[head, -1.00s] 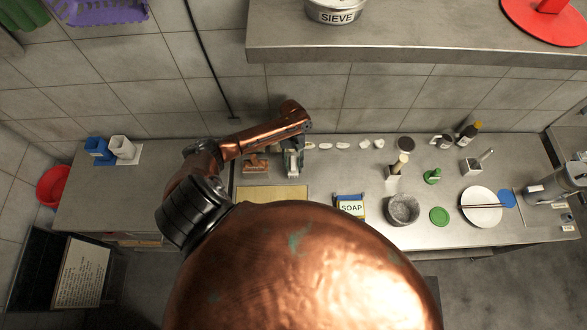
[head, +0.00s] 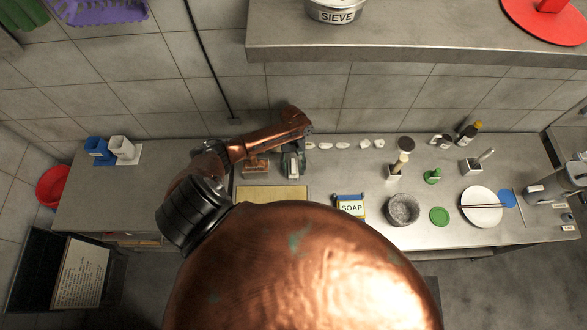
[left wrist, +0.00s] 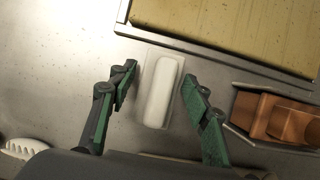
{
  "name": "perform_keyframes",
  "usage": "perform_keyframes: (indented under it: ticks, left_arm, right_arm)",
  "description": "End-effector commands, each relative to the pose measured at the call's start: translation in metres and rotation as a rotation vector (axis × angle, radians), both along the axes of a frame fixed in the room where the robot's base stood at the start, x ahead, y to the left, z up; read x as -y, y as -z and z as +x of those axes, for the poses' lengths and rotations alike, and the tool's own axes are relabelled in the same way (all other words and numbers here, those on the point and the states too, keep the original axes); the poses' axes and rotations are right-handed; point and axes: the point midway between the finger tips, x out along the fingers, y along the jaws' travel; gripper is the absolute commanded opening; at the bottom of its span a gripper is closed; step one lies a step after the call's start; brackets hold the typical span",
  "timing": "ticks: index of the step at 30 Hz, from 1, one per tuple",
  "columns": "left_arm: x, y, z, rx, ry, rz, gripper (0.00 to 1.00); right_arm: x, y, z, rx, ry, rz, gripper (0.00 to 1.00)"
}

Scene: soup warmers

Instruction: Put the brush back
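My left gripper (head: 292,162) points down over the counter beside the yellow board. In the left wrist view my left gripper (left wrist: 159,70) is open, with its green-padded fingers on either side of a long white rounded block (left wrist: 163,92). A gap shows between the block and each finger. The block lies on a pale rectangular base; whether it is the brush I cannot tell. In the head view a pale-handled thing that may be a brush (head: 401,162) stands in a small white holder (head: 394,174). My right gripper is not in view.
A yellow board (head: 272,193) lies in front of the gripper. A copper-coloured object (left wrist: 283,118) sits in a tray close beside one finger. Several white pieces (head: 343,146) line the counter's back. A soap box (head: 351,207) and grey bowl (head: 403,209) stand to the right.

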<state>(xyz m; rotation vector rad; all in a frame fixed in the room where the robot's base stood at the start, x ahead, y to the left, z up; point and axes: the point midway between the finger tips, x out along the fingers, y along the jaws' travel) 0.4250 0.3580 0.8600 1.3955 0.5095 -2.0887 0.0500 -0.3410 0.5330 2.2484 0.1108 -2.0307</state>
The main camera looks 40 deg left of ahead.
Motion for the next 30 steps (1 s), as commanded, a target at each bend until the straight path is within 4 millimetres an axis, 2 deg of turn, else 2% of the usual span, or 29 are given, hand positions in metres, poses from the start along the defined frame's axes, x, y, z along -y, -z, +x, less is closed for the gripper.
perform_keyframes:
  ticks: [9, 13, 17, 24, 30]
  left_arm:
    - [0.0, -0.001, 0.0, 0.0, 0.0, 0.0, 0.49]
    - [-0.002, -0.009, 0.002, 0.001, 0.0, 0.001, 0.49]
    - [-0.008, -0.029, 0.009, 0.003, 0.0, 0.001, 0.49]
    - [-0.02, -0.076, 0.024, 0.003, 0.0, 0.001, 0.49]
    - [-0.027, -0.103, 0.032, 0.0, 0.0, 0.0, 0.49]
  right_arm:
    - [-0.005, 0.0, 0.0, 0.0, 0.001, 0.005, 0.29]
    - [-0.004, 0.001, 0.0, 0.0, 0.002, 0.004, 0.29]
    - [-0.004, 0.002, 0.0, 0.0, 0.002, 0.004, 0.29]
    - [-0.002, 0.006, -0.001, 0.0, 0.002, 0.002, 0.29]
    - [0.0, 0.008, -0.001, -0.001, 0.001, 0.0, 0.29]
